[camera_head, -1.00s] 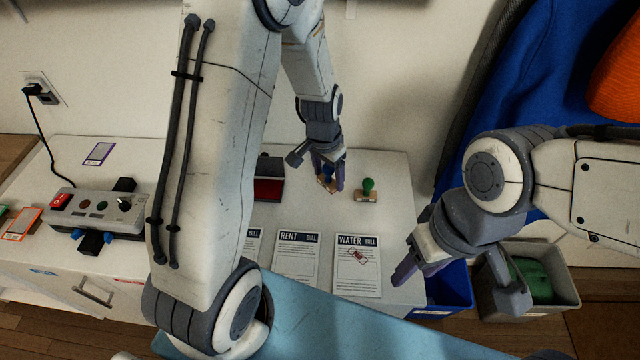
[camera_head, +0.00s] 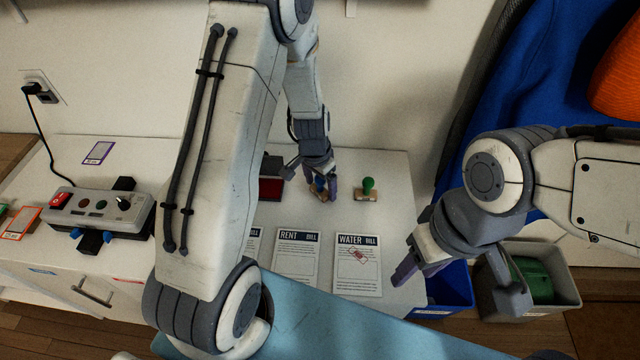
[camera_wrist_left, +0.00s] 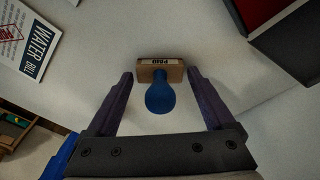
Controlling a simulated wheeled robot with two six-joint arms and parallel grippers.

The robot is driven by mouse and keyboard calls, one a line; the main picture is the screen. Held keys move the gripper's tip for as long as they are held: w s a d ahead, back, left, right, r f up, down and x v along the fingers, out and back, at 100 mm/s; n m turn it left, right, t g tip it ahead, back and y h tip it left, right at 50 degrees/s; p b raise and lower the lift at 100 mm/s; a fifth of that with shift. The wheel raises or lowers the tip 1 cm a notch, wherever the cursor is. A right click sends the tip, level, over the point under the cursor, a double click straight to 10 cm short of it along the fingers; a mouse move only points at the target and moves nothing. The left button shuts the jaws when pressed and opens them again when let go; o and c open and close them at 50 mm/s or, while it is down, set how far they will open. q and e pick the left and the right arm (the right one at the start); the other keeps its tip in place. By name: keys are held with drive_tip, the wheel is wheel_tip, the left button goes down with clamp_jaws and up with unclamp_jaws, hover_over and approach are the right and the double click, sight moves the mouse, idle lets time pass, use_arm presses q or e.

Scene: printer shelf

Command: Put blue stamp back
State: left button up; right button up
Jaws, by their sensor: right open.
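The blue stamp (camera_head: 319,187) has a blue round handle and a wooden base. In the head view it stands on the white desk top, left of the green stamp (camera_head: 368,187). In the left wrist view the blue stamp (camera_wrist_left: 160,98) sits between the fingers, its base marked "PAID". My left gripper (camera_head: 320,183) is around it; in the left wrist view the gripper (camera_wrist_left: 160,76) is open, with gaps beside the handle. My right gripper (camera_head: 405,273) is open and empty near the front right of the desk.
The water bill (camera_head: 358,275), with a red mark, and the rent bill (camera_head: 297,262) lie in front. A dark red ink pad (camera_head: 271,188) is left of the blue stamp. A blue bin (camera_head: 447,296) and a grey bin (camera_head: 540,255) stand at right.

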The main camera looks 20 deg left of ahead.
sight(317, 180)
use_arm(q)
drive_tip(key=shift+r, duration=0.1)
drive_tip(key=r, duration=0.4)
drive_tip(key=s+r, duration=0.1)
drive_tip(key=r, duration=0.2)
drive_tip(key=r+p, duration=0.1)
drive_tip(key=r, duration=0.3)
drive_tip(key=shift+s+a+r, duration=0.15)
drive_tip(key=shift+a+r, duration=0.15)
drive_tip(key=shift+r, duration=0.05)
drive_tip(key=shift+s+d+r, duration=0.1)
drive_tip(key=shift+d+r, duration=0.1)
drive_tip(key=shift+r, duration=0.05)
drive_tip(key=s+d+r+m, duration=0.2)
drive_tip(key=s+d+r, duration=0.4)
drive_tip(key=s+d, duration=0.45)
drive_tip(key=s+d+r, duration=0.1)
drive_tip(key=s, duration=0.5)
drive_tip(key=s+d+r+g, duration=0.1)
drive_tip(key=s+d, duration=0.1)
drive_tip(key=s, duration=0.4)
drive_tip(key=shift+d+r+m, duration=0.25)
drive_tip(key=shift+r+m, duration=0.1)
drive_tip(key=shift+m, duration=0.05)
drive_tip(key=shift+a, duration=0.1)
